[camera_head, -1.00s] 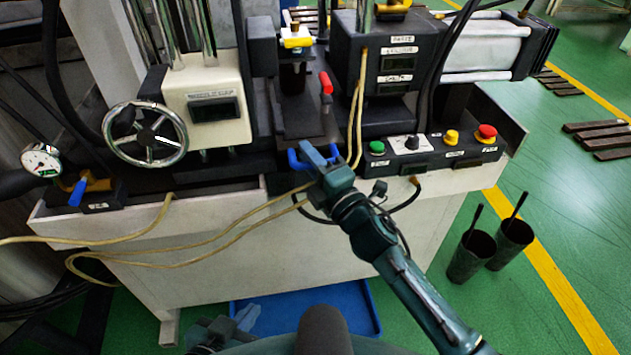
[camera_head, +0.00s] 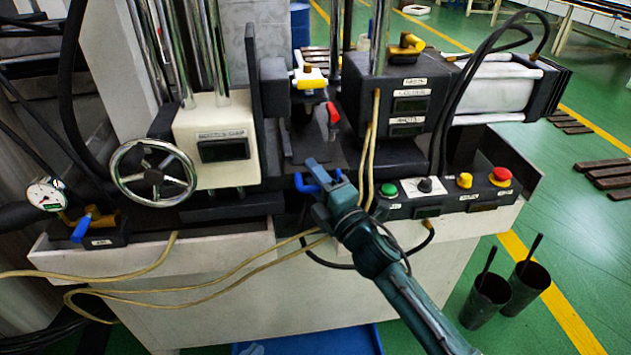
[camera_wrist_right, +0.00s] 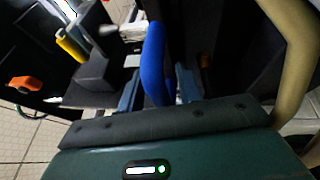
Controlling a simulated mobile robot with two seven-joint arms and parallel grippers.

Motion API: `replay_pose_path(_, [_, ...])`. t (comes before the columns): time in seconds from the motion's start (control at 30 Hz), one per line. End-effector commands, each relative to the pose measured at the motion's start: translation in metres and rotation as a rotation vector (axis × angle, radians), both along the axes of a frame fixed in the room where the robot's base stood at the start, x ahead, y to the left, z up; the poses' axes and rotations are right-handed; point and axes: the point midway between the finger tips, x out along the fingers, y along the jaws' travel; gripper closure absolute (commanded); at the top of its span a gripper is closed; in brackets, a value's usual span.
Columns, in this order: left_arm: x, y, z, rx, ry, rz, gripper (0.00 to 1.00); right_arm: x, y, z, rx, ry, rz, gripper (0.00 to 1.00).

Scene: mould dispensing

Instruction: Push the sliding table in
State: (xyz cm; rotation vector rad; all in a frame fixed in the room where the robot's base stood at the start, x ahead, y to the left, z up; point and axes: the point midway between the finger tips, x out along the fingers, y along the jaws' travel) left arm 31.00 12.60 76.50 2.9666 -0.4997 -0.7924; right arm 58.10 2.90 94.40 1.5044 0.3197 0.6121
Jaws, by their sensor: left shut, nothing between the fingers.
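The sliding table (camera_head: 306,149) is a dark plate in the gap between the cream head unit and the dark block. A blue U-shaped handle (camera_head: 303,184) is at its front, and a red-handled part (camera_head: 333,113) stands above the plate. My right gripper (camera_head: 328,174) is at this handle. In the right wrist view the blue handle (camera_wrist_right: 152,62) stands between the two fingers, which close in on both its sides. The tip of my left gripper (camera_head: 250,349) just shows at the bottom edge, shut and away from the machine.
A handwheel (camera_head: 153,172) and gauge (camera_head: 46,195) are at left. A button panel (camera_head: 440,192) is right of my right gripper. Yellow hoses (camera_head: 210,252) hang across the front. A blue tray (camera_head: 355,340) and two dark cups (camera_head: 505,295) are on the floor.

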Motion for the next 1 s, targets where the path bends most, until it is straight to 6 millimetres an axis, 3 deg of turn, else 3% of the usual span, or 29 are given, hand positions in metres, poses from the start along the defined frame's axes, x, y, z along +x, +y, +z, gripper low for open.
replay_pose_path(0.63, [-0.001, -0.001, -0.002, -0.001, 0.003, -0.002, 1.00, -0.007, -0.005, -0.005, -0.005, 0.005, -0.001, 0.64])
replay_pose_path(1.0, [0.000, -0.001, -0.002, -0.006, -0.002, 0.000, 1.00, -0.069, -0.047, -0.018, -0.004, 0.004, 0.000, 0.64])
